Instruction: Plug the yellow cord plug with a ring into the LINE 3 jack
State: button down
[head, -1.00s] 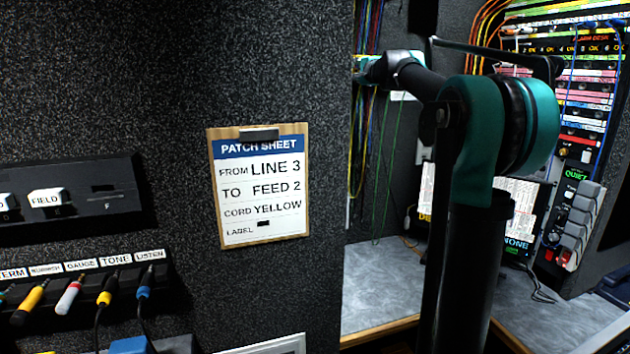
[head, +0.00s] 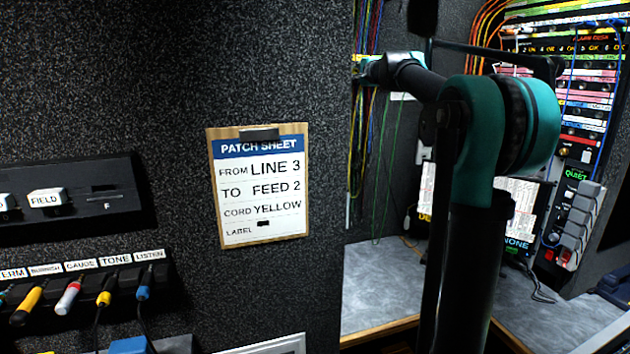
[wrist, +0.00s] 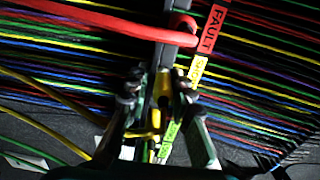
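In the wrist view my gripper (wrist: 158,88) has its two dark fingers on either side of a yellow piece (wrist: 162,92) beside a dark vertical bar. A yellow cord (wrist: 140,134) runs below between the fingers. The piece may be a plug, but I cannot make out a ring on it or whether the fingers touch it. In the head view my arm reaches back to the hanging cords, and the gripper itself cannot be made out. A patch sheet (head: 258,186) reads from LINE 3 to FEED 2, cord yellow. I cannot identify the LINE 3 jack.
Many coloured wires run across the wrist view, with a thick red cable (wrist: 110,20) and a red FAULT label (wrist: 212,30) close above the fingers. A shelf with labelled plugs (head: 68,300) is at left in the head view. The grey counter (head: 385,285) is mostly clear.

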jog(key=shift+w+r, duration=0.1)
jog(key=shift+r, duration=0.15)
jog(key=c, duration=1.5)
grip_release()
jog(key=o, duration=0.8)
jog(key=shift+f, duration=0.1)
jog(key=v, duration=1.2)
